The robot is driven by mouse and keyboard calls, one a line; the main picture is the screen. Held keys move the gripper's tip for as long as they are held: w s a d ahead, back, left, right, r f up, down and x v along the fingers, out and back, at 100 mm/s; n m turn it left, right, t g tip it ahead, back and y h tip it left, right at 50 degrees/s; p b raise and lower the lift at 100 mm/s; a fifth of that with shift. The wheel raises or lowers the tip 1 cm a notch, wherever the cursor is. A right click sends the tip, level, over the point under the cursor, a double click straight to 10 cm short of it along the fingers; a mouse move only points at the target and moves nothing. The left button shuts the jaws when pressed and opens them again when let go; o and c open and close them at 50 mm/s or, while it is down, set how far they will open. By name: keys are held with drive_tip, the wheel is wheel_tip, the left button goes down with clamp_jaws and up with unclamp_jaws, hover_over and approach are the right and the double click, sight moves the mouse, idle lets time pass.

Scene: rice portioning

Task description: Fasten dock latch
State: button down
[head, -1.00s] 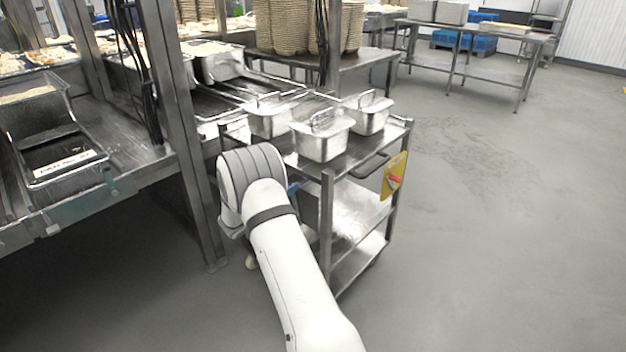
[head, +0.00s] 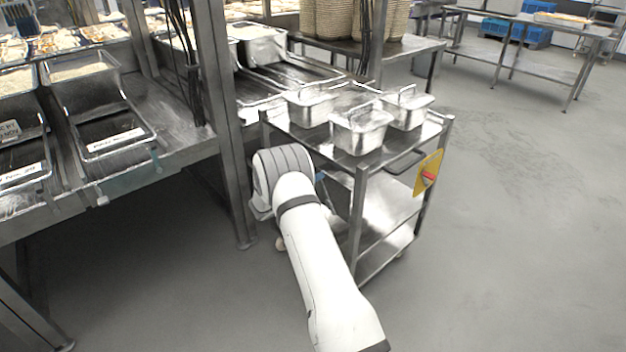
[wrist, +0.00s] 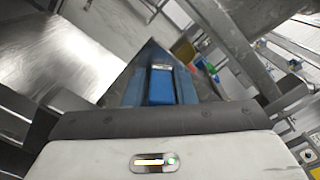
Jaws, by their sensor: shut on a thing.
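A steel trolley (head: 362,167) stands beside the steel rack at the middle of the head view. My gripper is low at the trolley's near left side, mostly hidden behind my white arm in the head view. In the wrist view my gripper (wrist: 160,88) is shut on a blue handle (wrist: 161,86) with a pale metal tip, between its dark blue fingers. The handle looks like part of the dock latch, but its catch is hidden and I cannot tell whether it is engaged. A yellow plate with a red knob (head: 428,177) is on the trolley's right end.
Several lidded steel pans (head: 360,130) stand on the trolley top. The rack (head: 228,120) with trays of food is close on the left. A steel table (head: 540,60) is far back right. The grey floor (head: 520,210) on the right is clear.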

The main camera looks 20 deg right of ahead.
drive_tip(key=shift+s+d+f, duration=0.1)
drive_tip(key=shift+f, duration=0.05)
drive_tip(key=c, duration=1.4)
unclamp_jaws()
drive_tip(key=shift+o, duration=0.2)
drive_tip(key=v, duration=0.8)
drive_tip(key=shift+p, duration=0.45)
drive_tip(key=shift+d, duration=0.1)
